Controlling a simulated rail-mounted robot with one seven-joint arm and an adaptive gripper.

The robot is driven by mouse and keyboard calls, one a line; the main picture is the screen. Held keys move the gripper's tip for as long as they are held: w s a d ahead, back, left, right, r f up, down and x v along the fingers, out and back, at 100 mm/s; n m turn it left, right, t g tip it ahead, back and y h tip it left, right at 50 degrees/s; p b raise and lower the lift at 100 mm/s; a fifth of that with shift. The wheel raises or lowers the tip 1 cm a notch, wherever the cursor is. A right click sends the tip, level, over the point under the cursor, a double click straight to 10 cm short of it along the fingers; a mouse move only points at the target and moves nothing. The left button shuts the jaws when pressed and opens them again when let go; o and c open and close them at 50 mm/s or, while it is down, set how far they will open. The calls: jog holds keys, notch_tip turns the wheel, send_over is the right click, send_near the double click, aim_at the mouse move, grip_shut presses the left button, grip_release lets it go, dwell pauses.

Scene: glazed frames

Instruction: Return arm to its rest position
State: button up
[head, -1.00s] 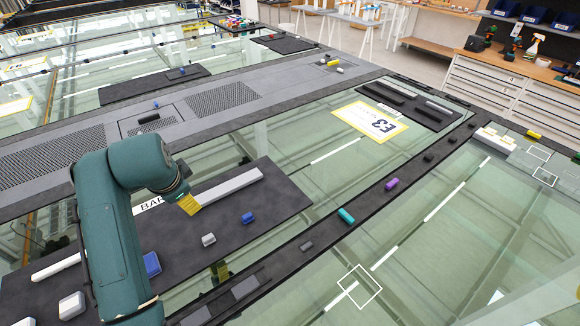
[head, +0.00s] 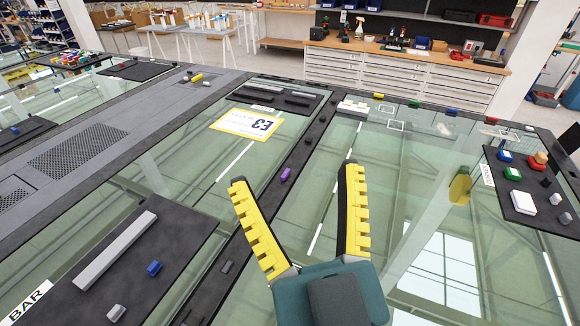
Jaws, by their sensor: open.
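My gripper (head: 296,178) shows in the lower middle of the head view, above the glazed frame. Its two yellow toothed fingers are spread wide apart, with nothing between them. The green-and-dark wrist (head: 335,294) is below them at the picture's bottom edge. No marked rest position can be made out.
A purple cylinder (head: 285,174) lies on the dark frame bar near the left finger. A black mat (head: 165,235) bears a long grey bar (head: 118,248) and a blue block (head: 154,268). Another mat at right (head: 492,160) holds several small pieces. The glass between is mostly clear.

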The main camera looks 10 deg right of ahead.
notch_tip(320, 180, up, 29)
jog(key=p, duration=2.9)
notch_tip(320, 180, down, 28)
jog(key=b, duration=2.8)
